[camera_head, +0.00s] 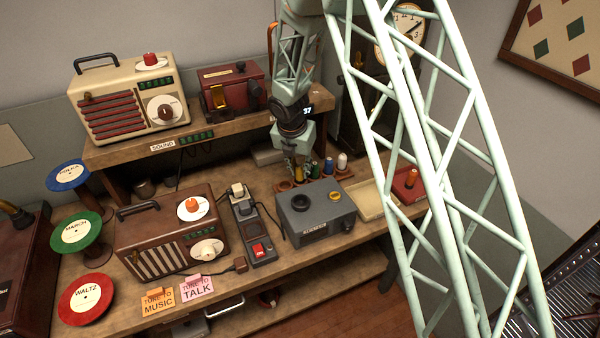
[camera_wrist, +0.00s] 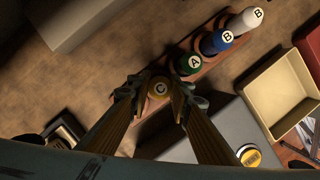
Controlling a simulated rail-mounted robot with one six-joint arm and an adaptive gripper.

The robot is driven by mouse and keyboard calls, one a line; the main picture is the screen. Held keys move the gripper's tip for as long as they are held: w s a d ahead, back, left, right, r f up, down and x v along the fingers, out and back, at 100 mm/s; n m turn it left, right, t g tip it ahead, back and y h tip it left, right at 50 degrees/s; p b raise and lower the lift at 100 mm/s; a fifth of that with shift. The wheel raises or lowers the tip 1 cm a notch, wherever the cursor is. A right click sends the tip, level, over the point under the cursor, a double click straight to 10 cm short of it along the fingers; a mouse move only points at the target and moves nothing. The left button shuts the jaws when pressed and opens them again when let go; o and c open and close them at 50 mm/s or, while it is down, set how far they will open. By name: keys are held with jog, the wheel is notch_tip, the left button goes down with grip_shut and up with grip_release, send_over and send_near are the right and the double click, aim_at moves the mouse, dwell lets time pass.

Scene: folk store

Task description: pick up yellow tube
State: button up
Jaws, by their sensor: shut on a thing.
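The yellow tube (camera_wrist: 159,88) is between my gripper's fingers (camera_wrist: 158,97) in the wrist view, its round top facing the camera. My gripper is shut on it. In the head view my gripper (camera_head: 299,177) points down at the tube rack (camera_head: 346,176) behind the grey box, and the yellow tube is mostly hidden by the fingers. Beside it in the rack stand a green tube (camera_wrist: 190,63), a blue tube (camera_wrist: 216,41) and a white tube (camera_wrist: 246,20). I cannot tell whether the yellow tube is still seated in the rack.
The grey box (camera_head: 317,228) with round sockets stands in front of the rack. A cream tray (camera_head: 374,204) and a red box (camera_head: 408,190) are to the right. A wooden shelf (camera_head: 225,130) with a cream radio (camera_head: 128,101) is behind to the left.

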notch_tip(320, 180, up, 9)
jog(key=shift+f+p, duration=0.1)
jog(key=shift+p, duration=0.45)
jog(key=shift+s+d, duration=0.1)
dwell(0.5)
